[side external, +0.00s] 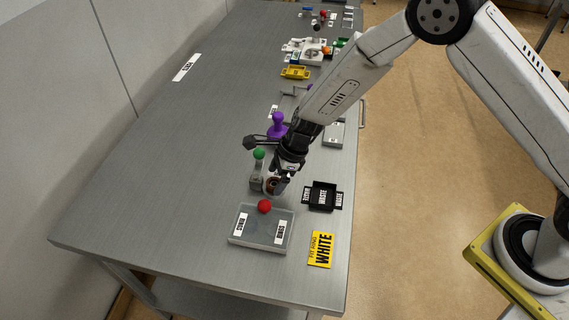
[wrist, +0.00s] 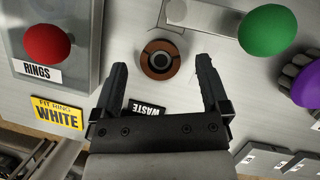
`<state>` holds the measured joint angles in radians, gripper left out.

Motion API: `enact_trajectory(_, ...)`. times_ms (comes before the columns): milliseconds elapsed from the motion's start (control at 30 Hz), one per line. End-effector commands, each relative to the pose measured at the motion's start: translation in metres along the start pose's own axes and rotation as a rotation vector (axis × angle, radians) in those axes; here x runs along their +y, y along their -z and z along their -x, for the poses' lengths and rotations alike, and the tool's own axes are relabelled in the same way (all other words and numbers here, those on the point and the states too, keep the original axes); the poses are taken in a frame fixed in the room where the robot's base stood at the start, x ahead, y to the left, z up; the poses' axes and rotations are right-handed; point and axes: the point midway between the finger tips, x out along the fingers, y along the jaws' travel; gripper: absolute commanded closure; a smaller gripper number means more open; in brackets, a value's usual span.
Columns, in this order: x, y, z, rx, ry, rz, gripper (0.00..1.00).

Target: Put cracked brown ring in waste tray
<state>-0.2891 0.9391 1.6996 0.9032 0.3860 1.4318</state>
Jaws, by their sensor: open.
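A brown ring (wrist: 147,68) with a dark inner band and a silvery centre is in the wrist view, beyond and between the fingertips. In the wrist view a WASTE label (wrist: 147,107) shows between the fingers, and the tray is mostly hidden.
A grey fixture (side external: 256,178) with a green ball (side external: 259,154) stands left of my gripper. A RINGS tray (side external: 240,240) with a red ball (side external: 265,206) is in front, beside a yellow FIT RING WHITE card (side external: 321,249). A purple knob (side external: 277,126) stands behind.

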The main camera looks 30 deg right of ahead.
Motion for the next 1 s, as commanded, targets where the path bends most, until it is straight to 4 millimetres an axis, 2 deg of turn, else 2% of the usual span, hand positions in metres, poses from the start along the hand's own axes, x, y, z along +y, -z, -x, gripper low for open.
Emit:
enact_trajectory(200, 0.0002, 0.0003, -0.0116, 0.001, 0.001, -0.001, 0.04)
enact_trajectory(700, 0.0000, 0.0003, -0.0116, 0.001, 0.001, 0.000, 0.04)
enact_trajectory(767, 0.0000, 0.0003, -0.0116, 0.001, 0.001, 0.000, 0.20)
enact_trajectory(1000, 0.0000, 0.0004, -0.0116, 0.001, 0.001, -0.001, 0.97)
